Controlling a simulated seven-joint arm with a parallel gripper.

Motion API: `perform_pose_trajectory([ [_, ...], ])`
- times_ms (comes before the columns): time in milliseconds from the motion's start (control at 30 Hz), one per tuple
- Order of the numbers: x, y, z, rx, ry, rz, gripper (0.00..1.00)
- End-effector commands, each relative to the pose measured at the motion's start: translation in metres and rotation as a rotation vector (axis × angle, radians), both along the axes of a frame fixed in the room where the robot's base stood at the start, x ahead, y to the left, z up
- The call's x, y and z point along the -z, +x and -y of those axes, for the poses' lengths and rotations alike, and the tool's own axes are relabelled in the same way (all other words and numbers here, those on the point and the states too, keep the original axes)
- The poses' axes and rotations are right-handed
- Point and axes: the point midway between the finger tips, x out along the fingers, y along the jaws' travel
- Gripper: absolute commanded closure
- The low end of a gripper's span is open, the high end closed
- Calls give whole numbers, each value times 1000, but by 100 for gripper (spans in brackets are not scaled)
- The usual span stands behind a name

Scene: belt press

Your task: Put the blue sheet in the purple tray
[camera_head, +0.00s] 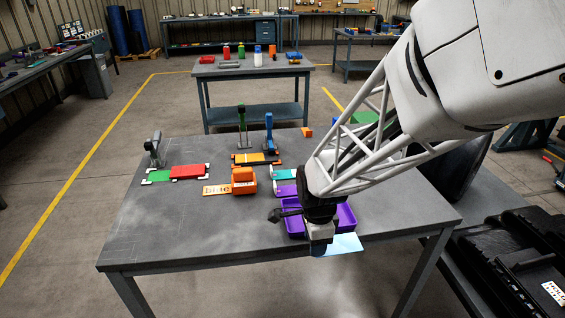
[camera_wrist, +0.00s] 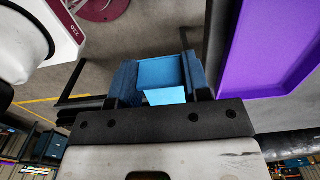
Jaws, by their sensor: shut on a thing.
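The light blue sheet (camera_head: 346,244) sticks out to the right from under my gripper (camera_head: 319,246) near the front edge of the table. In the wrist view the blue sheet (camera_wrist: 160,75) lies between the two fingers of my gripper (camera_wrist: 158,80), which is shut on it. The purple tray (camera_head: 347,216) is on the table just behind the sheet, partly hidden by my arm. In the wrist view the tray (camera_wrist: 265,50) is to the right of the fingers. The sheet appears outside the tray, at its front side.
Behind the tray are a teal and white piece (camera_head: 286,174) and a purple piece (camera_head: 285,190). An orange block (camera_head: 244,180) and a red block (camera_head: 187,171) are further left. The table's (camera_head: 180,235) front left is clear. Black cases (camera_head: 520,255) stand at the right.

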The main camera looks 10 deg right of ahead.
Motion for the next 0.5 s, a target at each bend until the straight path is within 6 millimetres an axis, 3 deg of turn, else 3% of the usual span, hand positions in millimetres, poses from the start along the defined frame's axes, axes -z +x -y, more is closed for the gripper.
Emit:
perform_pose_trajectory([
  [500,1,3,0,0,0,0,79],
])
